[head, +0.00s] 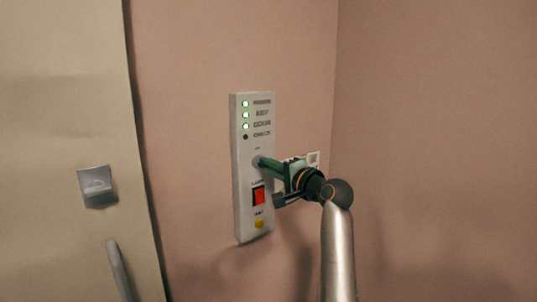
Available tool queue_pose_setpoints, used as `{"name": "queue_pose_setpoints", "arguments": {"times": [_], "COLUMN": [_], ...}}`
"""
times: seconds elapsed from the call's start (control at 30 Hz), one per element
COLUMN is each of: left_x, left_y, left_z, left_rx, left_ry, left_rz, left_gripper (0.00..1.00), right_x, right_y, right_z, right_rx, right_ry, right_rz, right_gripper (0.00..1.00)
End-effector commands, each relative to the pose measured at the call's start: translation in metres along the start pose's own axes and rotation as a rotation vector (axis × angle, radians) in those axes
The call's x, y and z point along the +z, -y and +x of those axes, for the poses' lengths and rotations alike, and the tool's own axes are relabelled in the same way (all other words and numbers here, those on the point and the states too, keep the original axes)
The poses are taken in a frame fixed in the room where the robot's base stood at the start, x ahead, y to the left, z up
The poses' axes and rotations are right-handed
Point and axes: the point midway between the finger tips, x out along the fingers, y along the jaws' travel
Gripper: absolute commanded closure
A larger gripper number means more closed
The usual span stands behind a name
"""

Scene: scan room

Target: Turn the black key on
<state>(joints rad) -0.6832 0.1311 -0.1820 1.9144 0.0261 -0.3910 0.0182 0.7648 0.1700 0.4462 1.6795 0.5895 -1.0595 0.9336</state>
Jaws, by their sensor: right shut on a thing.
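A narrow pale control panel (246,215) is fixed to the pink wall. Three of its small round lights are lit green, and the one below them is dark. My right gripper (265,165) reaches in from the right, its dark green fingers shut at the round key switch below the lights. The black key is hidden by the fingers, so its angle cannot be told. My left gripper is out of view.
A pale wall plate (313,158) shows partly behind my right gripper. A beige door (60,140) with a metal latch plate (96,186) and a handle (119,270) stands at the left. A wall corner lies to the right of the panel.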

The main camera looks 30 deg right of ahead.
Motion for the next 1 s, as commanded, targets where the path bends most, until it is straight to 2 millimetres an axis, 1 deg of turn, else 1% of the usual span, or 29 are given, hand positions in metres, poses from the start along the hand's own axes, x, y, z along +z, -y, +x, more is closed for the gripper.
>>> {"name": "queue_pose_setpoints", "arguments": {"times": [0.03,0.23,0.8,0.83,1.0], "left_x": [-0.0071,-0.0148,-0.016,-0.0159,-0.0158], "left_y": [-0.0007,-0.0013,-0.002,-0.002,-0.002], "left_z": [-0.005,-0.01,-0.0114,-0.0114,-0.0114], "left_rx": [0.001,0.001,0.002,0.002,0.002], "left_ry": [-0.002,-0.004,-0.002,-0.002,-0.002], "left_rz": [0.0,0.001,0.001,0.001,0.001], "left_gripper": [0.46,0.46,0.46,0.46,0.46], "right_x": [0.0003,0.0003,0.0005,0.0005,0.0004], "right_y": [0.0034,0.0011,-0.0004,-0.0004,-0.0004], "right_z": [0.0002,0.0001,0.0002,0.0002,0.0002], "right_rx": [0.001,0.001,-0.001,-0.001,-0.001], "right_ry": [0.001,0.001,0.002,0.002,0.001], "right_rz": [0.026,0.093,0.122,0.122,0.12], "right_gripper": [1.0,1.0,1.0,0.88,0.69]}}
